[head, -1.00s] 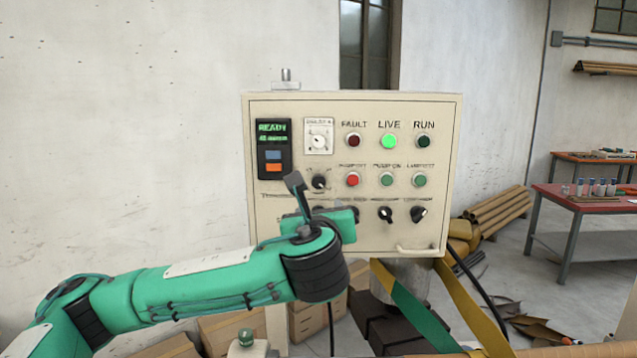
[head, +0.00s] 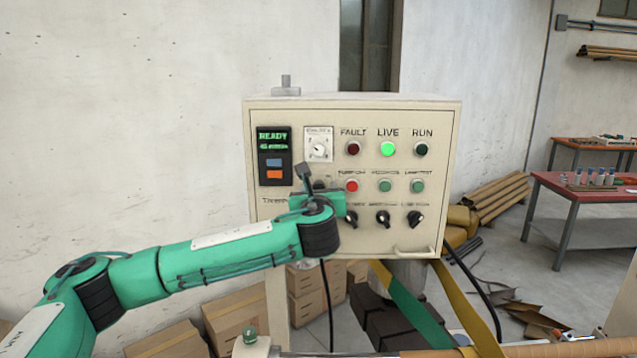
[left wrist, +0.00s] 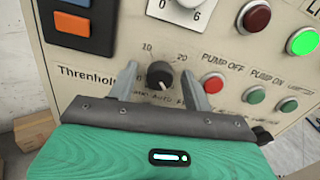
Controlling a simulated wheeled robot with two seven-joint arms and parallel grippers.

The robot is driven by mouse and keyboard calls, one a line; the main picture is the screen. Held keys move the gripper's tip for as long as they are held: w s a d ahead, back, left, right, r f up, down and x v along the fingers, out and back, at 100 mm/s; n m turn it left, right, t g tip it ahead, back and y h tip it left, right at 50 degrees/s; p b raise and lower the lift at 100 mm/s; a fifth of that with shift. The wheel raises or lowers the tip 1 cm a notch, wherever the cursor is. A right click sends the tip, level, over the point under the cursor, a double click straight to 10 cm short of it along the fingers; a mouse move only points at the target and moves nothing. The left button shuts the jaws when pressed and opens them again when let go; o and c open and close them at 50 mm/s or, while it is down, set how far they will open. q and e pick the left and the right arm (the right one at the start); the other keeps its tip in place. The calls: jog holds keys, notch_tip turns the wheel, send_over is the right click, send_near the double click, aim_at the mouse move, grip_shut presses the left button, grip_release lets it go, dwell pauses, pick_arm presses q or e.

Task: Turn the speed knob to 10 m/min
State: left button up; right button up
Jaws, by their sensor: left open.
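The control panel (head: 290,235) is a cream box. A black knob (left wrist: 159,77) with 10 and 20 printed above it is in the middle of the left wrist view. Its white mark points downward. In the head view this knob (head: 319,184) is mostly hidden by my left gripper (head: 318,194). In the left wrist view the open fingers of my left gripper (left wrist: 160,84) stand on either side of the knob. Contact cannot be told. The display (head: 273,140) reads READY, with a smaller line too blurred to read surely. My right gripper is not in view.
A white dial (head: 318,148) sits above the knob. The red button (head: 351,186) is close at its right, with green buttons beyond. A row of black selectors (head: 383,217) is below. The LIVE lamp (head: 387,149) glows green. Cardboard boxes (head: 228,318) stand on the floor.

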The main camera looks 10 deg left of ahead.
pick_arm(q)
jog(key=shift+w, duration=0.2)
jog(key=c, duration=1)
jog(key=shift+o, duration=0.2)
jog(key=shift+f, duration=0.1)
